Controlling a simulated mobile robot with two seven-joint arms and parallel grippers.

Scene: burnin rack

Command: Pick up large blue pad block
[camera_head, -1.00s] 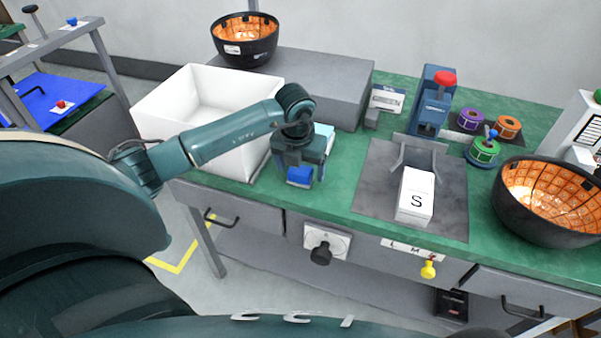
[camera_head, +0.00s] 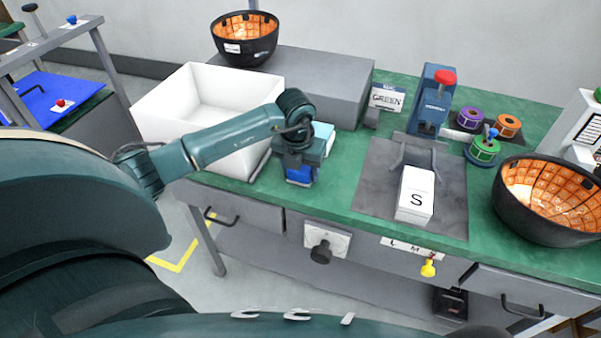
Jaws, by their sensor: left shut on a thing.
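The large blue pad block (camera_head: 299,174) is at the front edge of the green bench, right of the white bin. My left gripper (camera_head: 300,179) points down over it and is shut on it, with the fingers at its sides. The wrist and gripper body hide its upper part. I cannot tell whether the block still touches the bench. A light blue piece (camera_head: 324,131) shows just behind the gripper, partly hidden. My right gripper is not in view.
The white bin (camera_head: 163,127) stands close on the left. A grey box (camera_head: 330,80) is behind. A white block marked S (camera_head: 416,194) sits on a grey plate (camera_head: 375,190) to the right. Black bowls with orange insides (camera_head: 552,202) stand right and back. The bench beside the gripper's right is clear.

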